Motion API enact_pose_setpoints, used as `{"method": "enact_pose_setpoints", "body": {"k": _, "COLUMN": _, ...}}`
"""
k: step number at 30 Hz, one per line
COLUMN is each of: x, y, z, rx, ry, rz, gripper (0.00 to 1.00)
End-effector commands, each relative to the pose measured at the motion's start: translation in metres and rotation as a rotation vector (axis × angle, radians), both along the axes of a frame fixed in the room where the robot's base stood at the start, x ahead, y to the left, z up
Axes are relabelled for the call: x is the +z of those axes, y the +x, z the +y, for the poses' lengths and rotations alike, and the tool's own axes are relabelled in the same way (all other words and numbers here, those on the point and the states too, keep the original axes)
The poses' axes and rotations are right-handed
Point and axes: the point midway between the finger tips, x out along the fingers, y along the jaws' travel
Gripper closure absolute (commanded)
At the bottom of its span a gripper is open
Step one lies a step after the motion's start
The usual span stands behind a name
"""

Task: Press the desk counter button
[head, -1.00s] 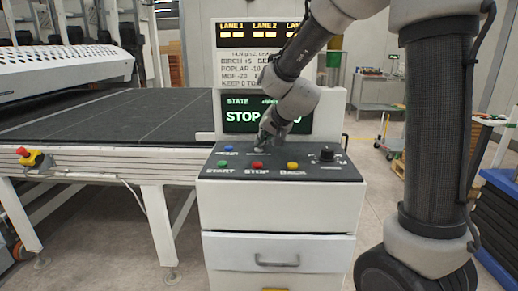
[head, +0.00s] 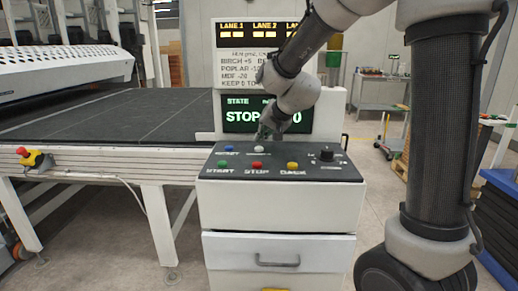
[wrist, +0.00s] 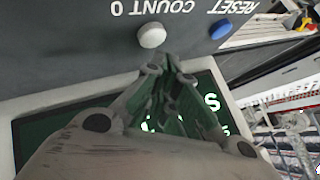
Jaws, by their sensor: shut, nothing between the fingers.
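The desk (head: 325,171) has a dark sloped top with several buttons. A white button (head: 259,149) sits in its back row; in the wrist view the white button (wrist: 152,35) is beside the label "COUNT 0". My gripper (head: 265,133) is shut and empty, just behind the white button in the head view, in front of the screen (head: 235,115). In the wrist view the fingertips of my gripper (wrist: 162,64) point towards the white button, with a small gap in the picture. The screen reads "STOP" and a partly hidden "0".
A blue button (head: 228,148) labelled RESET is beside the white one. Green (head: 222,163), red (head: 257,165) and yellow (head: 292,166) buttons fill the front row. A black knob (head: 326,155) is at the right. A conveyor (head: 110,120) stands at left.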

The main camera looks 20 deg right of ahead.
Motion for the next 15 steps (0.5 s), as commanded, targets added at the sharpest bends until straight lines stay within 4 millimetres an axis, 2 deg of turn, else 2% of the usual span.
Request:
{"method": "enact_pose_setpoints", "body": {"k": 5, "x": 0.004, "y": 0.0, "z": 0.0, "rx": 0.001, "ry": 0.001, "rz": -0.001, "gripper": 1.0}}
{"method": "enact_pose_setpoints", "body": {"k": 15, "x": 0.038, "y": 0.0, "z": 0.001, "rx": 0.002, "ry": 0.001, "rz": -0.003, "gripper": 1.0}}
